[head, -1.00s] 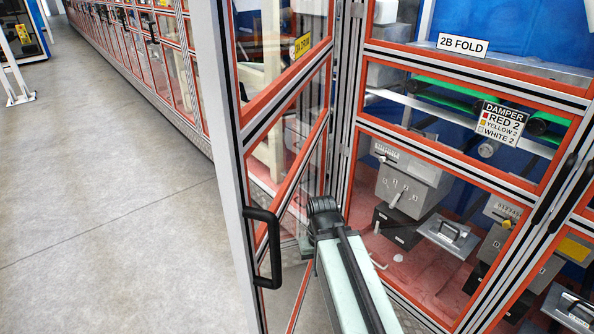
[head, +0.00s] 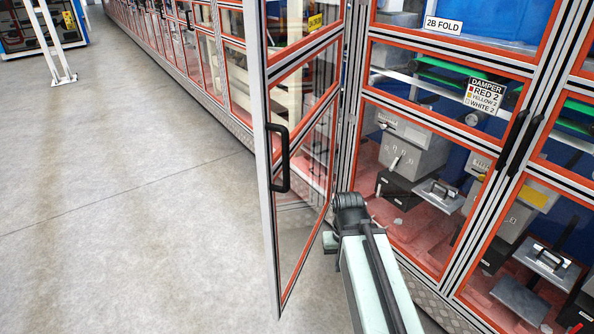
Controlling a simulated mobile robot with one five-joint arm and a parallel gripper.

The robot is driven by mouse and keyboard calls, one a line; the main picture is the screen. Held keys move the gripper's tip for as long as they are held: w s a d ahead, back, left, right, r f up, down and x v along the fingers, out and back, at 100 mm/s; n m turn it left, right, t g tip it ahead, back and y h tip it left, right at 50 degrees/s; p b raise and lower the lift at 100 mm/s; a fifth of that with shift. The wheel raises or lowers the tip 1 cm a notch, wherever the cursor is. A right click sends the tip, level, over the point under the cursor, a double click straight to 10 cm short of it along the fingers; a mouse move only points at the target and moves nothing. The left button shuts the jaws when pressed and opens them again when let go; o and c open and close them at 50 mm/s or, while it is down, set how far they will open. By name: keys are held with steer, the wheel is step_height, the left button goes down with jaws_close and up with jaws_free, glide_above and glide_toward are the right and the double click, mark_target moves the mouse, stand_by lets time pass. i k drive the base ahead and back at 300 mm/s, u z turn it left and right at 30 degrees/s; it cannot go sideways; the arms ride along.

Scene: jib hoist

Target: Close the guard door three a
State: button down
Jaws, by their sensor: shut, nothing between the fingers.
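The guard door (head: 268,190) stands open, swung out from the machine front toward me. It has a grey aluminium frame, red-orange edging and clear panels. Its black handle (head: 280,158) is on the free outer edge, on the left side. A small yellow label (head: 315,22) shows at the upper panel, too blurred to read surely. My arm reaches in from the bottom, to the right of the door and on its hinge side. A pale green part of it shows just beside the door's lower panel; I cannot tell if they touch. My gripper's fingers are hidden behind my arm.
To the right are closed guard panels marked 2B FOLD (head: 443,25), with a DAMPER sign (head: 486,93) and black handles (head: 513,140). A long row of closed guards runs back at upper left. The grey floor (head: 110,200) left of the door is clear.

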mark_target(265, 72)
steer(key=u, duration=2.45)
steer(key=k, duration=1.55)
steer(key=z, duration=0.8)
steer(key=i, duration=1)
steer(key=u, duration=0.1)
